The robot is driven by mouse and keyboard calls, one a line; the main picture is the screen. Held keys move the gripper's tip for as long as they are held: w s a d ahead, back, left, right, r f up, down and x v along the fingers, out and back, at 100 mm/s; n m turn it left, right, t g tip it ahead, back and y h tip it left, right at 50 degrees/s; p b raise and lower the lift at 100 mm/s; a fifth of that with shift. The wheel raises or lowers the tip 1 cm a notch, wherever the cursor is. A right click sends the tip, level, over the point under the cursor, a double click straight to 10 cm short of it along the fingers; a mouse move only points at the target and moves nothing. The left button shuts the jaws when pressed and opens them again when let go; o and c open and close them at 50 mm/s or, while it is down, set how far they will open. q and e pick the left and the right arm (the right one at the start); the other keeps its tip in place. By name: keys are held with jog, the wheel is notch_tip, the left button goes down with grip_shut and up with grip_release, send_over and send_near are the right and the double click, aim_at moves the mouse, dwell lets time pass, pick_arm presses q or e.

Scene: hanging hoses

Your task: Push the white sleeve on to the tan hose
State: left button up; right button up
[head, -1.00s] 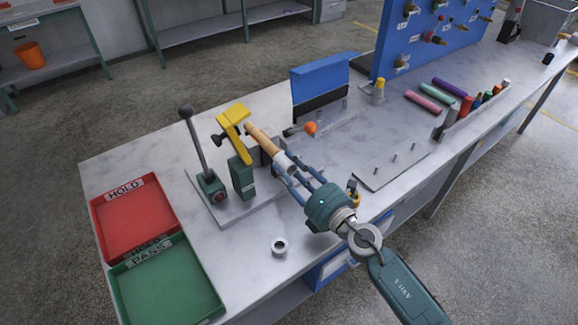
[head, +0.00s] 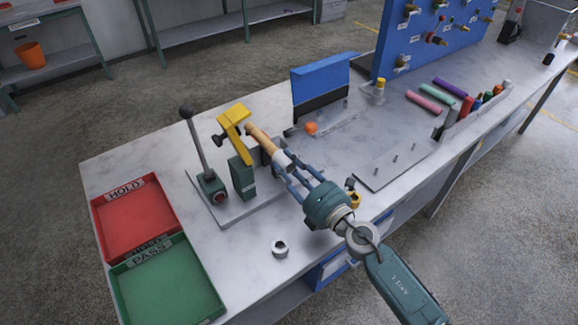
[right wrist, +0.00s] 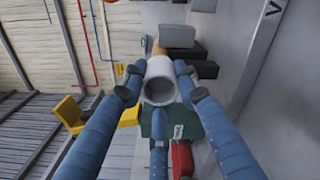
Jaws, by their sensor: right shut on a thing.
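The tan hose (head: 260,136) sticks out of the yellow clamp (head: 235,122) and slants down to the right. The white sleeve (head: 283,159) is in line with it, at its near end. I cannot tell how far the sleeve goes over the hose. My right gripper (head: 287,164) is shut on the sleeve with its blue fingers. In the right wrist view the fingertips (right wrist: 157,78) press around the sleeve (right wrist: 159,66), whose open end faces the camera. A bit of the tan hose (right wrist: 152,47) shows behind it. My left gripper is in no view.
The clamp stands on a grey plate with a green block (head: 242,177) and a black-knobbed lever (head: 195,145). A white ring (head: 280,248) lies at the table's front. The red HOLD tray (head: 130,222) and green PASS tray (head: 168,290) are at left. An orange ball (head: 310,129) lies behind.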

jog(key=shift+w+a, duration=0.3)
jog(key=shift+w, duration=0.1)
jog(key=o, duration=1.2)
jog(key=shift+o, duration=0.2)
jog(key=shift+s+d+f, duration=0.1)
jog(key=shift+s+d, duration=0.25)
jog(key=shift+s, duration=0.1)
jog(key=v, duration=1.1)
jog(key=shift+c, duration=0.6)
